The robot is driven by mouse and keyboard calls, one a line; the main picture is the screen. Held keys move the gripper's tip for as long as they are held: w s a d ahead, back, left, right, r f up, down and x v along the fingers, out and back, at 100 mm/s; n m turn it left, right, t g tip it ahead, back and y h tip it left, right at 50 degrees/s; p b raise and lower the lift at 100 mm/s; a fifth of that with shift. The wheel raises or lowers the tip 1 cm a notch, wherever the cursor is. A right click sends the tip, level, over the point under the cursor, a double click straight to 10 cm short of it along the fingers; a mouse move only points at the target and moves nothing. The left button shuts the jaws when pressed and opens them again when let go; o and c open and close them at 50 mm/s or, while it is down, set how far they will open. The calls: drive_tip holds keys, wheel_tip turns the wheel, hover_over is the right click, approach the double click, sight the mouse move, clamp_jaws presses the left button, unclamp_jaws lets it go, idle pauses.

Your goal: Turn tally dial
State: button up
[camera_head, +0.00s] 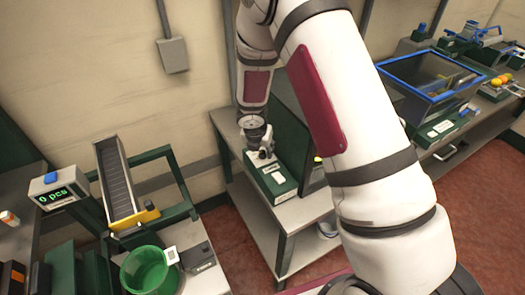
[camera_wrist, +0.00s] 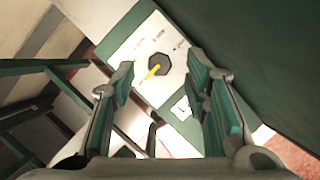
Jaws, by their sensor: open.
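The tally dial (camera_wrist: 159,63) is a dark, many-sided knob with a yellow pointer (camera_wrist: 152,72) on a white labelled plate (camera_wrist: 130,52). In the wrist view the pointer aims down and to the left. My gripper (camera_wrist: 160,69) is open, its teal-padded fingers to either side of the dial in the picture; no contact shows. In the head view my gripper (camera_head: 263,151) hangs over a green box (camera_head: 284,196) on a grey stand. The dial cannot be made out there.
A tall dark green panel (camera_head: 292,140) stands right beside the gripper. A counter display reading "0 pcs" (camera_head: 60,195), a sloped conveyor (camera_head: 118,185) and a green bin (camera_head: 150,272) are at left. A blue-rimmed clear bin (camera_head: 425,82) stands on the right bench.

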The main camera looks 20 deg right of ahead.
sight(262, 154)
drive_tip(key=shift+x, duration=1.1)
clamp_jaws()
